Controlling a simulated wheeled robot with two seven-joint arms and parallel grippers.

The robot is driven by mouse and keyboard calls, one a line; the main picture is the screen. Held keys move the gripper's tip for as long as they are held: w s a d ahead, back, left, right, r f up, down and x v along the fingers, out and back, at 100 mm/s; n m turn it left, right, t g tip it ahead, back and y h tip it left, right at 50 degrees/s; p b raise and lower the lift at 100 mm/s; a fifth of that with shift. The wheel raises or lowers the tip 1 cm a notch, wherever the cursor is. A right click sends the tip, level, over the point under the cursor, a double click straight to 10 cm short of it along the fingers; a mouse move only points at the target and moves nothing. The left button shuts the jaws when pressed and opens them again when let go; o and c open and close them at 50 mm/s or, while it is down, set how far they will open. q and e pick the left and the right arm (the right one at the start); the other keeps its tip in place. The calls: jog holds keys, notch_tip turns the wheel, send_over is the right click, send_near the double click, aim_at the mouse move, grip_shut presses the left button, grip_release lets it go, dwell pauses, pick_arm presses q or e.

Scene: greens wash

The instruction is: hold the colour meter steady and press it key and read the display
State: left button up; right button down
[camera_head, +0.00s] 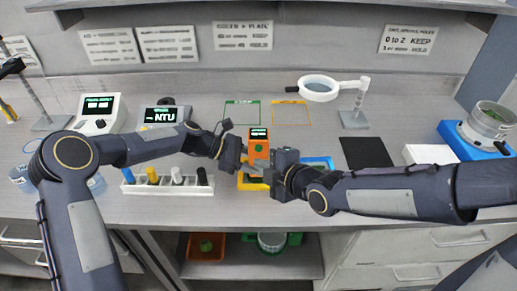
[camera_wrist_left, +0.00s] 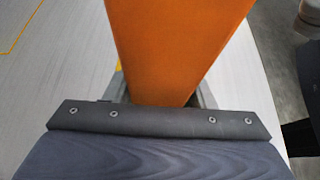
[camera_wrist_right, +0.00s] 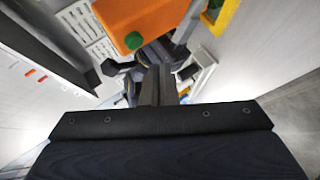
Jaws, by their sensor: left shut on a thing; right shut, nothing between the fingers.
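The orange colour meter (camera_head: 259,158) stands upright near the bench's middle, with a small dark display (camera_head: 258,134) lit at its top and a green round key (camera_head: 258,147) on its front. My left gripper (camera_head: 247,168) is shut on the meter; the meter's orange body (camera_wrist_left: 180,45) fills the left wrist view between the fingers. My right gripper (camera_head: 268,172) is shut and empty, close in front of the meter's lower part. In the right wrist view, the meter (camera_wrist_right: 150,18) and its green key (camera_wrist_right: 133,40) lie beyond the closed fingertips (camera_wrist_right: 158,75), apart from them. The display reading is too small to make out.
A white rack (camera_head: 168,188) with several coloured vials stands left of the meter. A yellow and a blue tray edge (camera_head: 318,162) lie behind my right gripper. A magnifier lamp (camera_head: 320,88), a black mat (camera_head: 366,153) and a white block (camera_head: 430,154) are to the right.

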jog(key=shift+w, duration=0.95)
jog(key=shift+w, duration=0.1)
dwell(1.3)
jog(key=shift+w, duration=0.3)
jog(key=shift+w, duration=0.5)
dwell(0.6)
jog(key=shift+s, duration=0.9)
jog(key=shift+s, duration=2.55)
dwell(0.8)
